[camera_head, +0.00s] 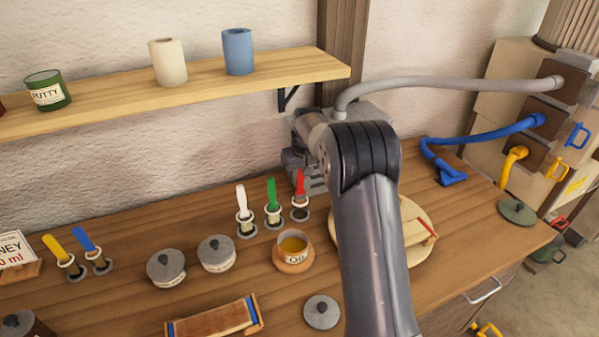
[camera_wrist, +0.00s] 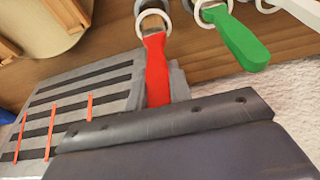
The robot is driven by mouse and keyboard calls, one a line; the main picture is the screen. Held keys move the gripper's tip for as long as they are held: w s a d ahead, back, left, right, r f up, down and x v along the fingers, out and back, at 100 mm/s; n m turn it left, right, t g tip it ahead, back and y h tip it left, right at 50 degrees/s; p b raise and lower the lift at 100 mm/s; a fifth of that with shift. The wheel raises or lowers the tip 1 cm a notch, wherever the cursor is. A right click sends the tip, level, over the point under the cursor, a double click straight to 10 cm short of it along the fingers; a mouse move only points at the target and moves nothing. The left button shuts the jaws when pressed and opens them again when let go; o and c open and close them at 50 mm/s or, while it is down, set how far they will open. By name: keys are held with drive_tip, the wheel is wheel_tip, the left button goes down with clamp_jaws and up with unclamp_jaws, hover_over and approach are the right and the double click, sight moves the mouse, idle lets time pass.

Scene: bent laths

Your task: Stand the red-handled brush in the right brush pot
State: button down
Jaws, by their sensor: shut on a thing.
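The red-handled brush (camera_head: 300,184) is upright in the head view, its lower end at the white ring of the rightmost holder (camera_head: 300,214) in a row of three. In the wrist view its red handle (camera_wrist: 156,68) runs up to a pale ring (camera_wrist: 152,18). My gripper (camera_head: 309,181) is shut on the handle, partly hidden behind my arm. Whether the brush's tip rests on the base is hidden. I cannot tell which holder is the right brush pot.
Green-handled (camera_head: 273,194) and white-handled (camera_head: 241,200) brushes stand close to the left. An oil pot (camera_head: 293,254) is in front. Yellow (camera_head: 56,248) and blue (camera_head: 86,241) brushes stand far left. A round board (camera_head: 418,250) lies right, partly behind my arm. A shelf (camera_head: 200,90) runs above.

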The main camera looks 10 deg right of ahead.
drive_tip(key=c, duration=1.2)
unclamp_jaws()
drive_tip(key=b+v, duration=0.1)
drive_tip(key=v, duration=0.9)
drive_tip(key=shift+r+b, duration=0.4)
drive_tip(key=p+x, duration=0.2)
drive_tip(key=x, duration=0.8)
drive_tip(key=shift+f, duration=0.3)
drive_tip(key=shift+r+p, duration=0.95)
drive_tip(key=shift+r, duration=0.5)
